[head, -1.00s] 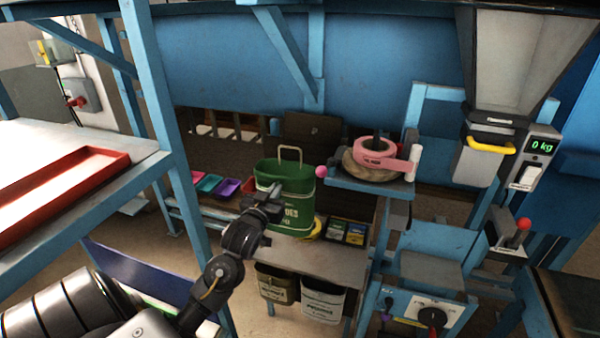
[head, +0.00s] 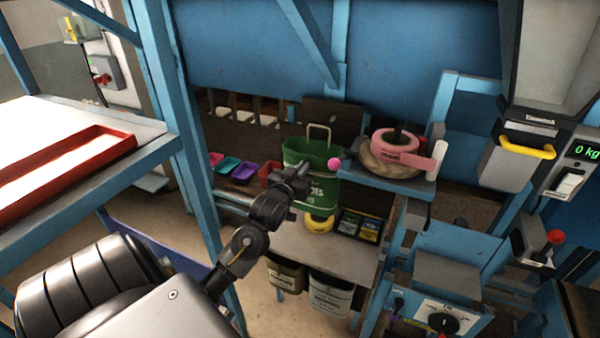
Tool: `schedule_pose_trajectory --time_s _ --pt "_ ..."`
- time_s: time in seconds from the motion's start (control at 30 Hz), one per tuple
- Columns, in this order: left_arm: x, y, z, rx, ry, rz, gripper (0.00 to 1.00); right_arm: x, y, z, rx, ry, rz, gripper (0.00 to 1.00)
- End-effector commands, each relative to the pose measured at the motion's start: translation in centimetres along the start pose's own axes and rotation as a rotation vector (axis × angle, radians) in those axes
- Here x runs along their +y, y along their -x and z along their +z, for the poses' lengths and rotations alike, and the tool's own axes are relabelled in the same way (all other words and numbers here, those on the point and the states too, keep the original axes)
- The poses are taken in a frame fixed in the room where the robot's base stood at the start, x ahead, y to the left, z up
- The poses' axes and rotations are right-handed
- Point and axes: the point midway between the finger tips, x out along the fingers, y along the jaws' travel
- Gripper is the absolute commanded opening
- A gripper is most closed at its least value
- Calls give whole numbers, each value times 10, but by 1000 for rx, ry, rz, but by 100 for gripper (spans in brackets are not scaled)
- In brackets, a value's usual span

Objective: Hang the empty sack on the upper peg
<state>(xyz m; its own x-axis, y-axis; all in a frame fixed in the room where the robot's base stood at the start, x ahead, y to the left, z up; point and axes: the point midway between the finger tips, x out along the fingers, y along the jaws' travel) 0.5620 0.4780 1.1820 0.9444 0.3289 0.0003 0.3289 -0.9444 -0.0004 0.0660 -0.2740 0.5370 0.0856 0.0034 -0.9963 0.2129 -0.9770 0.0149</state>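A green sack (head: 322,185) with pale lettering and a tan loop handle is above the bench, in front of the dark back board. It looks open at the top and empty-sided, but its inside is mostly hidden. My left gripper (head: 298,182) is at its front left side and looks shut on it. The fingertips blend into the sack. A pink ball (head: 334,164) shows beside the sack at the left end of a blue shelf; I cannot tell whether it tips a peg. No peg is clearly seen. My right gripper is out of view.
The blue shelf (head: 390,183) carries a pink tape roll (head: 397,152). Below are a yellow round thing (head: 319,222), a dark tray (head: 343,229) and the bench (head: 330,255), with two sacks hanging at its front. Coloured small trays (head: 243,171) lie left. A blue post (head: 180,130) stands left.

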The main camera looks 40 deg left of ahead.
Motion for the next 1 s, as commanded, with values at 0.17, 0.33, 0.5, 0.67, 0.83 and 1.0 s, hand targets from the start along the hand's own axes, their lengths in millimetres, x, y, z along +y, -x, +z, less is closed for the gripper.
schedule_pose_trajectory --time_s 0.17,0.33,0.5,0.67,0.83,1.0 --pt "0 -14 2 2 0 -1 0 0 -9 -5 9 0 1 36" --pt "0 -26 4 1 1 0 0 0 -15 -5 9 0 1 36" --pt "0 -39 6 1 0 0 0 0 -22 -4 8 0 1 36" --pt "0 -51 7 0 0 -1 0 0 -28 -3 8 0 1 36" --pt "0 -64 8 0 0 -1 0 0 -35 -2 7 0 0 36" --pt "0 -76 10 1 0 -1 0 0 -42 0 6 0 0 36"
